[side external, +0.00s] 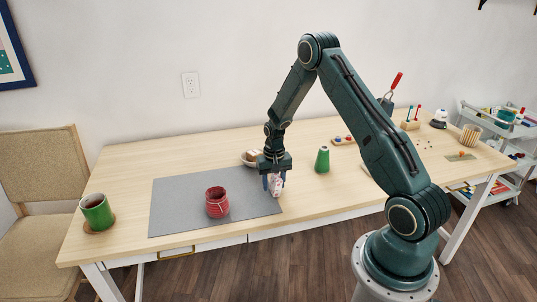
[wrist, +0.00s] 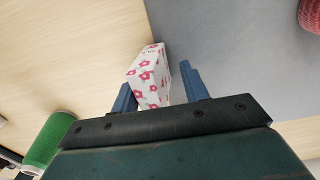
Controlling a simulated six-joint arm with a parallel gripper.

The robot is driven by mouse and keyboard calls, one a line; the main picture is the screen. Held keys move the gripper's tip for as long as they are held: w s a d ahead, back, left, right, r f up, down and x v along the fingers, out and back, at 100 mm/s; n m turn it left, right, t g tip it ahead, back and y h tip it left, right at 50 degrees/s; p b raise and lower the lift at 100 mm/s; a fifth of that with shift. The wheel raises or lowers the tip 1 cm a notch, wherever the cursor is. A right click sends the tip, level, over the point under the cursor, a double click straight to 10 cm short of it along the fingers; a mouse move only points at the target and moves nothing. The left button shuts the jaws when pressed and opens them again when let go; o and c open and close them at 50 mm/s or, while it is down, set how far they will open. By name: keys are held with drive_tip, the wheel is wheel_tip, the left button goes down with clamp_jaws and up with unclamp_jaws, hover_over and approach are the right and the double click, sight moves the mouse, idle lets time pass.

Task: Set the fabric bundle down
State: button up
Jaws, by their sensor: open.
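The fabric bundle (wrist: 152,78) is a white block with pink flowers. In the wrist view it stands between my gripper's two blue fingers, close to the left finger, with a gap to the right one. My gripper (wrist: 157,88) is open around it. In the side view my gripper (side external: 273,183) points down at the right edge of the grey mat (side external: 180,208), and the bundle (side external: 277,186) shows partly behind a finger. It appears to rest at the mat's edge; its underside is hard to see.
A red jar (side external: 217,203) stands on the mat. A green thread cone (side external: 322,160) stands right of my gripper, and a bowl (side external: 250,157) is just behind it. A green cup (side external: 97,211) is at the far left. The mat's left part is clear.

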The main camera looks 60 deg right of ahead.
sight(274, 176)
drive_tip(key=shift+r, duration=0.1)
wheel_tip(274, 176, up, 12)
drive_tip(key=shift+r, duration=0.45)
idle(0.8)
drive_tip(key=s+a+r+n+t, duration=0.2)
drive_tip(key=s+a+r+n, duration=0.3)
drive_tip(key=a+r, duration=1)
drive_tip(key=s+a+r+n+t, duration=0.1)
drive_tip(key=s+a, duration=0.3)
drive_tip(key=s, duration=0.5)
drive_tip(key=s+a+r+n+t, duration=0.2)
drive_tip(key=s+a+r+n, duration=0.1)
drive_tip(key=s, duration=0.6)
drive_tip(key=shift+a+r+t, duration=0.3)
drive_tip(key=shift+a+r, duration=0.5)
drive_tip(key=shift+a, duration=0.15)
